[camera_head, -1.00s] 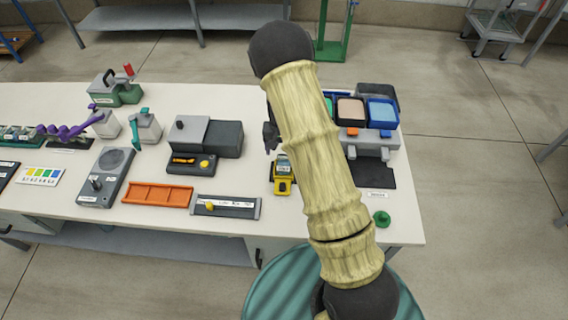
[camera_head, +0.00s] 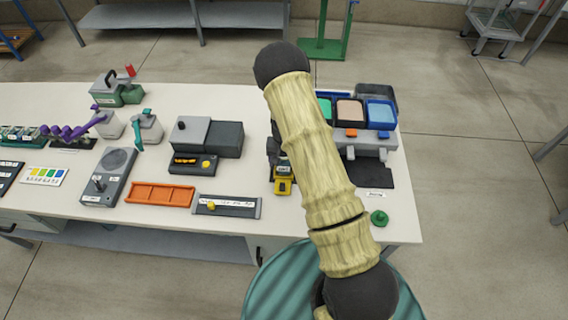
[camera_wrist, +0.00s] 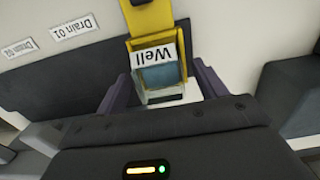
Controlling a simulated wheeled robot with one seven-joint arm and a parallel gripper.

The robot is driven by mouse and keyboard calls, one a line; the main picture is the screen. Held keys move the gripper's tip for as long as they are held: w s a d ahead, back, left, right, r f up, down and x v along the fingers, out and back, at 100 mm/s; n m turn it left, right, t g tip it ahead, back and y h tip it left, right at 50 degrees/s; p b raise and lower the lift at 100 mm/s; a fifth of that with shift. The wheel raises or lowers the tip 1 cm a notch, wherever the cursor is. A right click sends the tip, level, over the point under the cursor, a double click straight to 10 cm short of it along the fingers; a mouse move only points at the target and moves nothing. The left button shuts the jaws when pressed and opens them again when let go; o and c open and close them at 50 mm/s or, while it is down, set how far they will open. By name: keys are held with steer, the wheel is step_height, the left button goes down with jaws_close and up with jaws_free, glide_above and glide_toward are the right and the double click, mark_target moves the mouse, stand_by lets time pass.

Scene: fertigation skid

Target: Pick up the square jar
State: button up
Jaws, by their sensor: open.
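A small square jar (camera_wrist: 160,77) with a blue-grey face shows in the wrist view, below an upside-down "Well" label. A yellow part (camera_wrist: 150,18) adjoins it at the top of the picture. In the head view the yellow part (camera_head: 283,187) shows near the table's front edge, with the rest largely behind my arm. My gripper (camera_wrist: 162,80) is open, with one dark purple finger on each side of the jar. I cannot tell whether the fingers touch it. In the head view my arm hides most of the gripper.
A grey rack with coloured trays (camera_head: 380,115) stands to the right, with a dark mat (camera_head: 376,174) before it. A green knob (camera_head: 379,217) lies near the right corner. A grey box (camera_head: 226,139), a slider panel (camera_head: 228,206) and an orange rack (camera_head: 158,195) stand left.

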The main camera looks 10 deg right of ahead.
steer(key=shift+f, duration=0.1)
steer(key=shift+c, duration=0.4)
steer(key=c, duration=1)
steer(key=shift+c, duration=0.2)
step_height(320, 180, up, 10)
steer(key=b, duration=0.2)
step_height(320, 180, up, 3)
steer(key=shift+f+p, duration=0.1)
steer(key=shift+p, duration=0.8)
